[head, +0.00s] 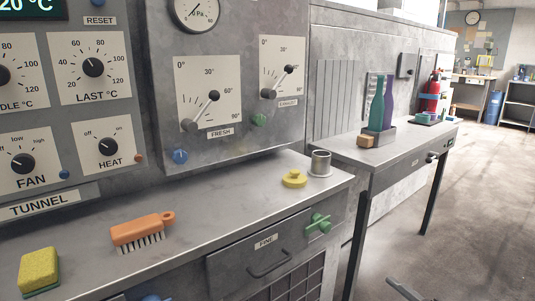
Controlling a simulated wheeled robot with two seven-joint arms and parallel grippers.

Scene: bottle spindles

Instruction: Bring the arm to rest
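A small grey part, which looks like the tip of my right gripper (408,291), shows at the bottom edge of the head view, right of the front table leg and over the floor. Most of it is cut off by the frame, so I cannot tell whether it is open or shut. It touches nothing that I can see. My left gripper is out of view. A teal bottle and a purple bottle (388,103) stand upright side by side in a grey holder (377,136) on the far table.
The metal counter (215,205) holds a yellow sponge (39,270), an orange brush (142,230), a yellow lid (294,179) and a metal cup (320,162). A green valve (318,223) sticks out in front. The table (400,155) stands beyond. Floor (460,220) at right is clear.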

